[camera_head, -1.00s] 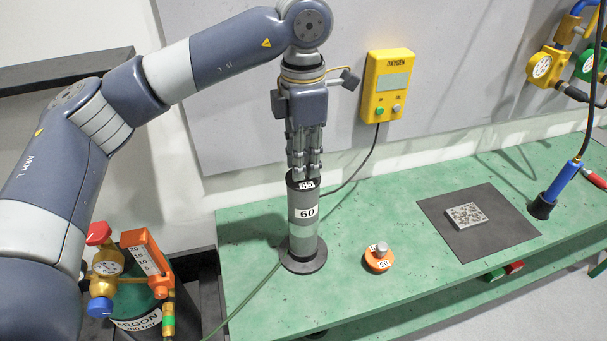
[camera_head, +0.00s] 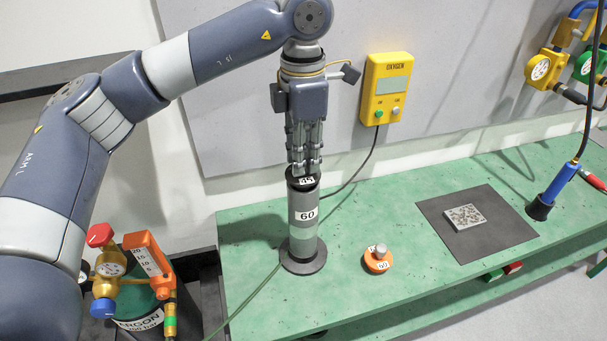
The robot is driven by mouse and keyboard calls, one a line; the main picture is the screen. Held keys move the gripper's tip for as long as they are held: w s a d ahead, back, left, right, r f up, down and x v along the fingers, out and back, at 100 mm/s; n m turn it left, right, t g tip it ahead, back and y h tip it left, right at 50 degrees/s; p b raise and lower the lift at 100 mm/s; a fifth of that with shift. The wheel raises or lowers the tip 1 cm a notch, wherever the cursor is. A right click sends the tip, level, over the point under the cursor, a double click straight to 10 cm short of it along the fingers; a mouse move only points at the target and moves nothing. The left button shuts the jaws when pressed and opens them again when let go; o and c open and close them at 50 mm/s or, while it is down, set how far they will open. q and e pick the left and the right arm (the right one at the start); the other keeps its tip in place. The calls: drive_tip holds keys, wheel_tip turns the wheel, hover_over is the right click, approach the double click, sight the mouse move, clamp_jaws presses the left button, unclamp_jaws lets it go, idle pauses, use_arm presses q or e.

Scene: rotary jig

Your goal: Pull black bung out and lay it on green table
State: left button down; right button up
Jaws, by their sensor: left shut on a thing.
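My left gripper (camera_head: 304,168) points straight down and is shut on the black bung (camera_head: 302,183), which carries a label reading 45. The bung is at the top of the upright grey tube (camera_head: 304,232) labelled 60. Its upper part shows above the tube's rim; I cannot tell whether its lower end is still inside. The tube stands on a round dark base on the green table (camera_head: 350,292). My right gripper is not in view.
An orange bung (camera_head: 378,262) with a metal knob sits on the table right of the tube. Farther right lie a dark mat (camera_head: 488,241) with a speckled plate (camera_head: 465,217) and a blue torch (camera_head: 557,187). A green hose runs from the tube's base. Table front is clear.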

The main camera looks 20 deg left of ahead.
use_arm(q)
drive_tip(key=shift+r+p, duration=1.55)
drive_tip(key=shift+r, duration=1.1)
